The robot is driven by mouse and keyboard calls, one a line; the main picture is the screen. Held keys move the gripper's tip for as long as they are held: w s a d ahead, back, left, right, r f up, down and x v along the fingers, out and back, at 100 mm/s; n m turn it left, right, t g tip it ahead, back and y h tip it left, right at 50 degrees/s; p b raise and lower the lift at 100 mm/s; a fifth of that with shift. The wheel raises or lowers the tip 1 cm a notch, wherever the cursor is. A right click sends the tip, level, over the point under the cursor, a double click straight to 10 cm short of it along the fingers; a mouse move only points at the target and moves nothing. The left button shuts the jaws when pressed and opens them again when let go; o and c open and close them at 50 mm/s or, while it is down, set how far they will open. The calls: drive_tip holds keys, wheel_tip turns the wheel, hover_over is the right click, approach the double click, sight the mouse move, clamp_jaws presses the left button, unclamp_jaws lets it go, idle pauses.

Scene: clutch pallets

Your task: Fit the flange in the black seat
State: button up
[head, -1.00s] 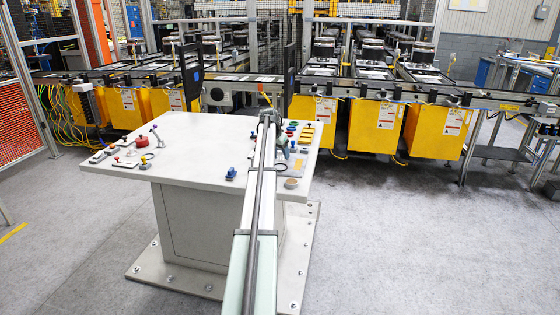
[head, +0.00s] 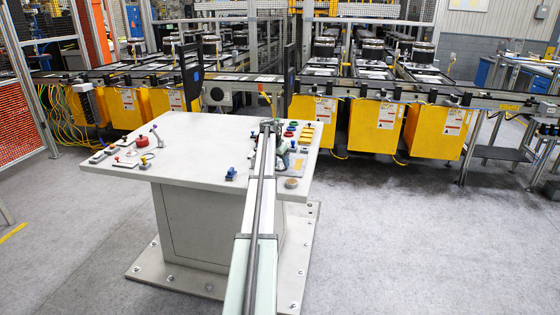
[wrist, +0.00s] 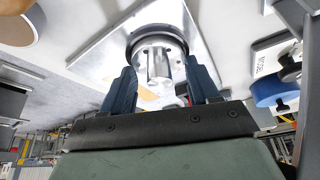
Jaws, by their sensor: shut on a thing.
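My gripper (wrist: 161,88) has two dark blue fingers, closed on the silver flange (wrist: 158,62), a round metal part with a short stem. Just beyond it in the wrist view is the black ring-shaped seat (wrist: 133,41), on a shiny metal plate (wrist: 103,45). The flange overlaps the middle of the ring in this view. I cannot tell whether it is inside the seat or still above it. In the head view my arm hides the flange and the seat, and the plate (head: 298,168) shows only in part at the table's right side.
The white table (head: 200,150) carries a red round part (head: 142,141), a blue part (head: 231,174) and yellow blocks (head: 307,134). A blue round part (wrist: 270,92) lies right of the plate in the wrist view. The table's middle is fairly clear. A conveyor stands behind.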

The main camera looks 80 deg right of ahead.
drive_tip(key=shift+f, duration=0.2)
drive_tip(key=o, duration=0.8)
drive_tip(key=shift+f, duration=0.1)
drive_tip(key=shift+o, duration=1.1)
drive_tip(key=shift+a+f, duration=0.1)
drive_tip(key=shift+a, duration=0.05)
drive_tip(key=shift+s, duration=0.1)
drive_tip(key=shift+r, duration=0.3)
drive_tip(key=v, duration=1.2)
drive_tip(key=shift+r, duration=0.45)
